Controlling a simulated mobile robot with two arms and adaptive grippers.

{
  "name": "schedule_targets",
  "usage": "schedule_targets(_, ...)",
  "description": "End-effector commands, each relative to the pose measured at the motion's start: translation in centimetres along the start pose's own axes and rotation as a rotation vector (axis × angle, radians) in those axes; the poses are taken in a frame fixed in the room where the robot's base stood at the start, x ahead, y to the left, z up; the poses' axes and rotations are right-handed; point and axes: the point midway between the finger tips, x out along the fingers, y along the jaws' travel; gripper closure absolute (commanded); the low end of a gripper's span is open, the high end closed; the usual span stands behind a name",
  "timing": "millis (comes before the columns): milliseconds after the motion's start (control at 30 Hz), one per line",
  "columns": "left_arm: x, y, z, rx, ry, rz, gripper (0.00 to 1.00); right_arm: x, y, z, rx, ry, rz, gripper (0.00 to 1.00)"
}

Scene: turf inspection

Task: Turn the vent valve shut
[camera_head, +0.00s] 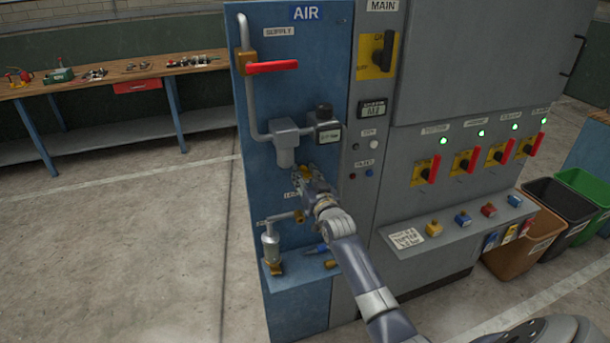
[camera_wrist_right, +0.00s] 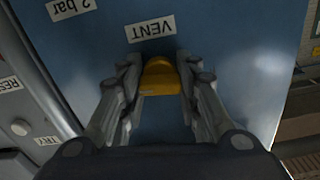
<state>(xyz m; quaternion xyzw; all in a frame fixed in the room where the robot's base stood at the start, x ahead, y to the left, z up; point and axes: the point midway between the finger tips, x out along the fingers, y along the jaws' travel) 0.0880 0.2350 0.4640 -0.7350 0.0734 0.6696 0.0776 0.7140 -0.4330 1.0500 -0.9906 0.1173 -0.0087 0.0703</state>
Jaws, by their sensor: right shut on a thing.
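The vent valve's yellow handle (camera_wrist_right: 160,77) sits below the VENT label (camera_wrist_right: 151,28) on the blue panel in the right wrist view. My right gripper (camera_wrist_right: 160,88) has its two fingers on either side of the handle and is shut on it. In the head view my right gripper (camera_head: 308,180) reaches the lower middle of the blue AIR panel (camera_head: 262,110). There the gripper and wrist hide most of the valve. My left gripper is in neither view.
A red supply lever (camera_head: 271,67) is higher on the panel. Grey pipework (camera_head: 284,138) and a gauge box (camera_head: 325,128) are just above my gripper. A small ledge (camera_head: 305,264) is below. Switches with red handles (camera_head: 465,160) are on the right cabinet. Open floor (camera_head: 130,250) lies left.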

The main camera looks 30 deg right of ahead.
Motion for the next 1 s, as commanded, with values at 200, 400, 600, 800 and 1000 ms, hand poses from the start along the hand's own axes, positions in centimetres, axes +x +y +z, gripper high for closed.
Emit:
schedule_targets(200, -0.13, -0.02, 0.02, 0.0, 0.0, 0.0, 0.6, -0.04, 0.01, 0.21, -0.102, -0.004, 0.0, 0.93)
schedule_targets(400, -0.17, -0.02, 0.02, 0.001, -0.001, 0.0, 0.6, -0.04, 0.02, 0.23, -0.147, -0.004, 0.0, 0.93)
schedule_targets(600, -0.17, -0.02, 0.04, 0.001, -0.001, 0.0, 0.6, -0.04, 0.02, 0.24, -0.16, -0.004, 0.0, 0.93)
schedule_targets(800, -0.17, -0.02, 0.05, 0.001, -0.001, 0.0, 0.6, -0.04, 0.02, 0.25, -0.16, -0.005, 0.0, 0.93)
schedule_targets(1000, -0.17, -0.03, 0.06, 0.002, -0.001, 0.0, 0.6, -0.04, 0.03, 0.23, -0.159, -0.004, 0.0, 0.48)
